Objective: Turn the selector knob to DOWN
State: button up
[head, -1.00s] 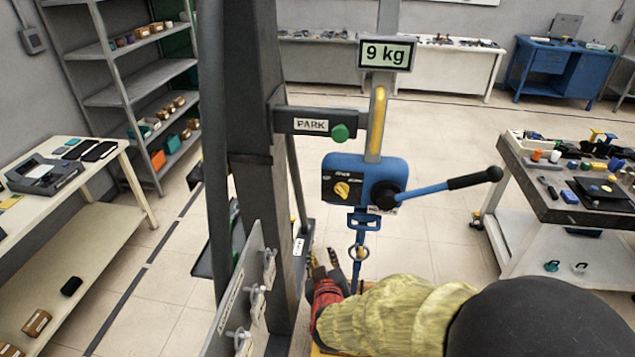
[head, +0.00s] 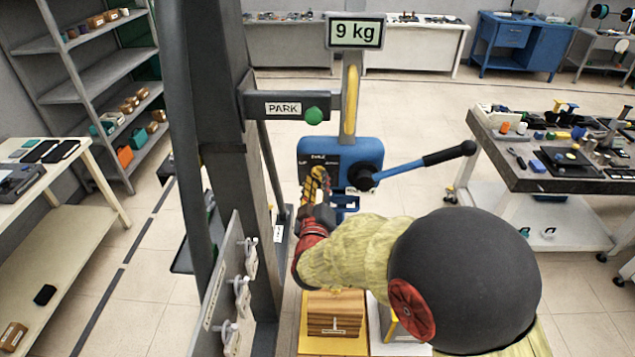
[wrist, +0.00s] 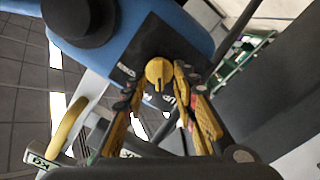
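The yellow selector knob (wrist: 158,73) sits on a black plate on the blue hoist body (head: 352,150). In the wrist view the knob shows between and just beyond my fingertips. My gripper (head: 318,175) is at the front of the black plate in the head view and hides the knob there. In the wrist view my gripper (wrist: 155,88) has its yellow and black fingers apart, one on each side of the knob; I cannot tell whether they touch it. The plate's lettering is too small to read surely.
A blue lever with a black grip (head: 450,154) sticks out to the right of the hoist. A PARK arm with a green button (head: 313,116) is above it, and a 9 kg display (head: 356,32) higher. A dark column stands on the left. A wooden block (head: 336,312) is below.

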jog(key=shift+w, duration=0.3)
jog(key=shift+c, duration=0.4)
grip_shut()
